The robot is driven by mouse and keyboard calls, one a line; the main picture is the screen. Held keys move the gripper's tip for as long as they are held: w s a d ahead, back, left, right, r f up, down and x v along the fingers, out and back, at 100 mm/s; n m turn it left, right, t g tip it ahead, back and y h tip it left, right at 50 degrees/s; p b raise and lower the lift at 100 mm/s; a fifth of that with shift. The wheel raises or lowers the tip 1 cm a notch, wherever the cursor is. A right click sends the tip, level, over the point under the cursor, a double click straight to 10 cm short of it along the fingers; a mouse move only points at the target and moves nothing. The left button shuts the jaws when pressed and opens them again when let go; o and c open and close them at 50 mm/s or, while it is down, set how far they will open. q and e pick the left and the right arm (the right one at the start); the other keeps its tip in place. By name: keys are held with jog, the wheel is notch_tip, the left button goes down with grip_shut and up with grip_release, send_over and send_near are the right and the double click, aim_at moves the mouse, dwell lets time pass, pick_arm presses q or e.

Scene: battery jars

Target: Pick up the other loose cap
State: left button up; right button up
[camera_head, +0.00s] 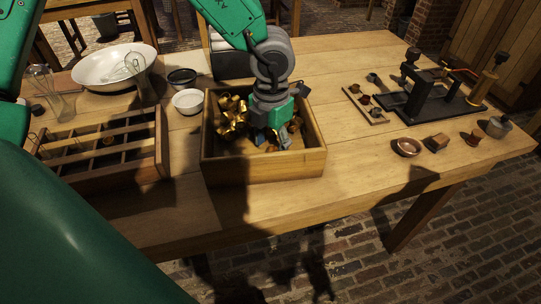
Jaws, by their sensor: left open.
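My left gripper (267,136) reaches down into an open wooden box (265,170) in the middle of the table. Its fingers point down and are open, among small pieces in the box. Shiny brass-coloured pieces (232,117) lie in the box just left of the gripper. Small brownish pieces (294,124) lie close by its right side. The gripper hides part of the box floor, and I cannot tell which piece is the loose cap. My right gripper is not in view.
A compartmented wooden tray (136,164) stands left of the box. A large white bowl (90,68), a small white bowl (187,106) and glass jars (58,105) are nearby. A dark stand (425,98) and small items, including a copper bowl (407,150), stand at right.

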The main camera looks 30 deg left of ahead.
pick_arm(q)
jog(key=shift+d+f, duration=0.3)
jog(key=shift+f, duration=0.35)
jog(key=shift+d, duration=0.3)
jog(key=shift+a, duration=0.25)
jog(key=c, duration=0.8)
jog(key=shift+s+a, duration=0.1)
jog(key=shift+a, duration=0.25)
jog(key=shift+c, duration=0.3)
